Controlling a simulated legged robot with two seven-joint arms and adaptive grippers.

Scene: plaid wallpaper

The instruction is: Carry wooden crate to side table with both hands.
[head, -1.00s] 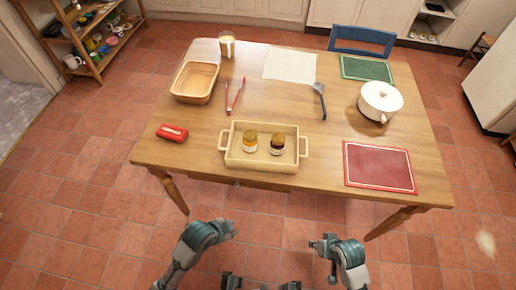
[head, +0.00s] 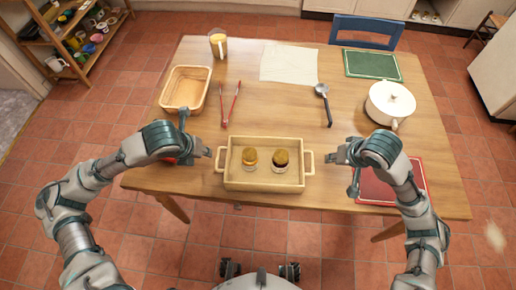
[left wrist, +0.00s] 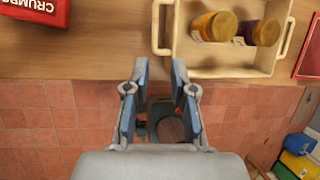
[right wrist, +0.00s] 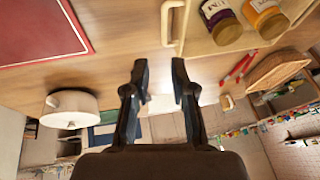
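The wooden crate (head: 262,187) is a shallow pale box with a handle at each end, standing on the table near its front edge. Two jars with brown lids (head: 250,157) (head: 281,161) stand inside it. My left gripper (head: 207,152) is open just left of the crate's left handle, apart from it. My right gripper (head: 331,157) is open just right of the right handle, also apart. The left wrist view shows spread, empty fingers (left wrist: 158,75) and a crate handle (left wrist: 161,28). The right wrist view shows parted, empty fingers (right wrist: 160,70) near the other handle (right wrist: 170,25). No side table is identifiable.
The wooden table (head: 285,115) also bears a basket (head: 186,89), red tongs (head: 231,104), a ladle (head: 323,101), a white pot (head: 390,101) and a red mat (head: 377,188) partly under my right arm. A red box (left wrist: 38,10) lies beside my left gripper.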

